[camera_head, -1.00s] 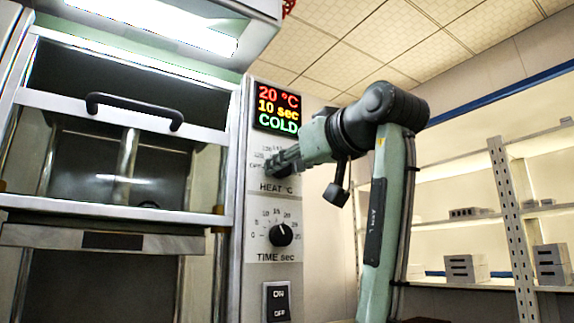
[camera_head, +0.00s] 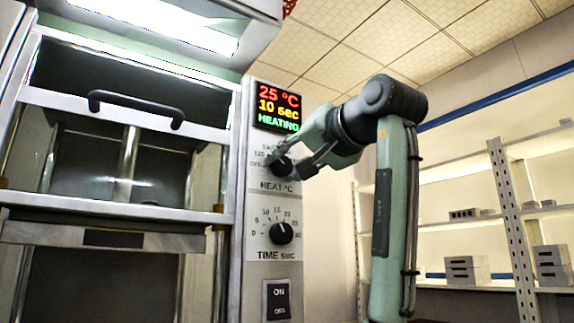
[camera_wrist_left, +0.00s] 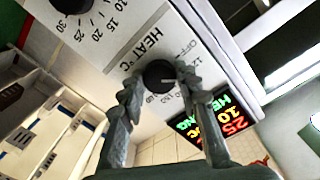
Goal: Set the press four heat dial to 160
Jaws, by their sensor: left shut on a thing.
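The black heat dial (camera_head: 281,168) is on the press's grey control panel, below the display and above the label "HEAT °C". My left gripper (camera_head: 289,165) has its fingers on either side of this dial and is shut on it. In the left wrist view the dial (camera_wrist_left: 158,74) sits between the two fingertips (camera_wrist_left: 160,88). A pale mark shows on the dial, but the fingers hide part of the scale, so I cannot tell its exact setting. The display (camera_head: 277,107) reads 25 °C, 10 sec and HEATING. My right gripper is not in view.
The time dial (camera_head: 281,233) is below the heat dial, with an ON/OFF switch (camera_head: 278,300) under it. The press door with its black handle (camera_head: 135,108) is at the left. Shelves with grey blocks (camera_head: 467,270) stand at the right, apart from the panel.

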